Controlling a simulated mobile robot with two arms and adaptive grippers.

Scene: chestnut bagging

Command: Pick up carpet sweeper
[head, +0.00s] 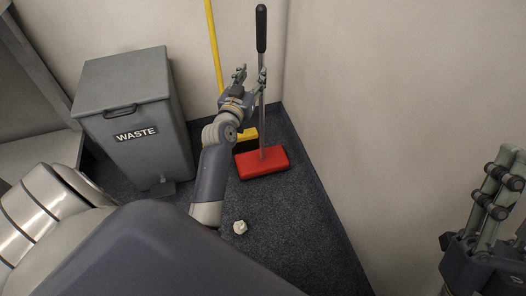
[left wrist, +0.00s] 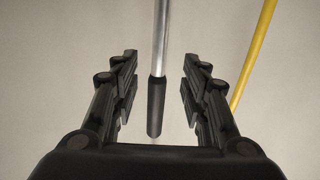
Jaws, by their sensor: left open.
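The carpet sweeper has a red head (head: 263,163) on the floor in the corner, with an upright metal pole and a black grip (head: 261,28) on top. My left gripper (head: 251,74) is open at the pole, below the black grip. In the left wrist view, the pole (left wrist: 162,40) and black grip show in the gap between the open fingers of the left gripper (left wrist: 157,85). The fingers look apart from the pole; whether it is fully between them is unclear. My right gripper (head: 508,165) is at the right edge, away from the sweeper.
A yellow-handled broom (head: 214,45) leans at the wall just left of the sweeper; its handle also shows in the left wrist view (left wrist: 254,52). A grey waste bin (head: 135,150) stands further left. A small pale crumpled piece (head: 240,227) lies on the dark carpet. A wall closes off the right.

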